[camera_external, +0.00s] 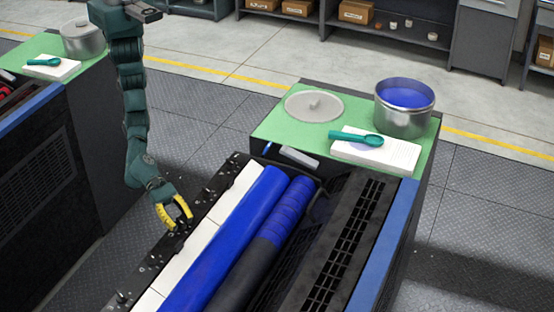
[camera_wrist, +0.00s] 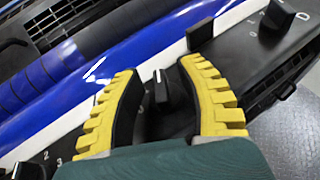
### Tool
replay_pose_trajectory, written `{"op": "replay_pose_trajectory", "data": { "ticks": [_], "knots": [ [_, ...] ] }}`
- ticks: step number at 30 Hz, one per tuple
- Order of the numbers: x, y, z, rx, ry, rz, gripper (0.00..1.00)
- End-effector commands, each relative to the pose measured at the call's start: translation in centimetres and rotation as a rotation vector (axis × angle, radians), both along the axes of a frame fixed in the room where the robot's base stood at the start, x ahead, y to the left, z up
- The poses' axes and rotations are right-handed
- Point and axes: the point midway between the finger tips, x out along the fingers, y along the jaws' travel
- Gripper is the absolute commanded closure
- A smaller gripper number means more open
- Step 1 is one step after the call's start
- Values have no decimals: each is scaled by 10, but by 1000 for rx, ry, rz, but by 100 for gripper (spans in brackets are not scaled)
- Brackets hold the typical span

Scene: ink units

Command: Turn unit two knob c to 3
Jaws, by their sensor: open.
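My gripper (camera_external: 177,221) hangs over the black knob panel (camera_external: 133,275) on the left side of the ink unit. In the wrist view my gripper's (camera_wrist: 160,67) yellow ridged fingers are spread open on either side of a black knob (camera_wrist: 160,88) with a white pointer line. A gap shows between the knob and each finger. The digits around this knob are hidden or too small to read, and no letter naming it is legible. Another black knob (camera_wrist: 276,17) is at upper right, and part of one (camera_wrist: 30,171) is at lower left, near digits 2 and 3.
A blue roller (camera_external: 225,240) and a blue-black roller (camera_external: 275,230) lie right of the panel. The green top (camera_external: 270,125) holds a pot of blue ink (camera_external: 404,120), a lid (camera_external: 314,105) and a teal scoop (camera_external: 355,137). Another unit stands at left, across a floor gap.

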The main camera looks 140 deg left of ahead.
Motion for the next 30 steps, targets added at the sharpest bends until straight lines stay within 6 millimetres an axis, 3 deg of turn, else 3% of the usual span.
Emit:
{"op": "replay_pose_trajectory", "data": {
  "ticks": [3, 9, 30],
  "knots": [
    [0, 0, 0, 0, 0, 0, 64],
    [-1, 0, 0, 0, 0, 0, 100],
    [-1, 2, 6, 3, 6, -69, 100]
  ]
}}
